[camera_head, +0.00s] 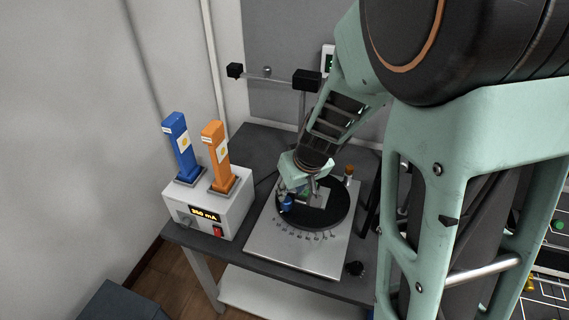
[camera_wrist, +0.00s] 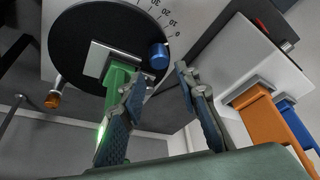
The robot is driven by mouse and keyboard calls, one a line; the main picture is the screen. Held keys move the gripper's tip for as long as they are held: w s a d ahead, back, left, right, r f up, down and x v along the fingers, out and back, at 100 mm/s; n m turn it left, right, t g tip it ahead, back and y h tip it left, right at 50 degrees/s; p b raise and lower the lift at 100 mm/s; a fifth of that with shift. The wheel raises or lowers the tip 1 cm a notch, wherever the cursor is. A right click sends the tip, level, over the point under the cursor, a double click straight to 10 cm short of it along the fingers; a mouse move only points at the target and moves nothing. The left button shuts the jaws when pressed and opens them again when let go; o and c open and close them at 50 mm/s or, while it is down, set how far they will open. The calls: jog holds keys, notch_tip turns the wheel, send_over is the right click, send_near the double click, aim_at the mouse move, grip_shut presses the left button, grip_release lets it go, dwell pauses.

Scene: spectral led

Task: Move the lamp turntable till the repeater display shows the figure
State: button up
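The lamp turntable is a black disc (camera_head: 335,215) with angle marks along its front edge, on a pale base plate (camera_head: 270,255). It also shows in the wrist view (camera_wrist: 65,50). A blue peg (camera_head: 286,204) stands near the disc's rim; in the wrist view the peg (camera_wrist: 158,55) lies just beyond my fingertips. A green lamp (camera_wrist: 117,80) sits on the disc, partly behind my left finger. My gripper (camera_wrist: 160,75) is open over the disc, its fingers apart with nothing held. The likely repeater display (camera_head: 328,60) on the wall is mostly hidden by my arm; its figure is unreadable.
A white supply box (camera_head: 215,207) reading 350 mA holds a blue module (camera_head: 180,145) and an orange module (camera_head: 215,150), left of the turntable. A bar with black ends (camera_head: 270,79) stands behind. An orange-topped post (camera_head: 349,171) stands at the disc's far right edge.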

aim_at(287, 200)
jog(key=b+x, duration=0.2)
jog(key=x, duration=0.6)
jog(key=shift+w, duration=0.15)
grip_shut()
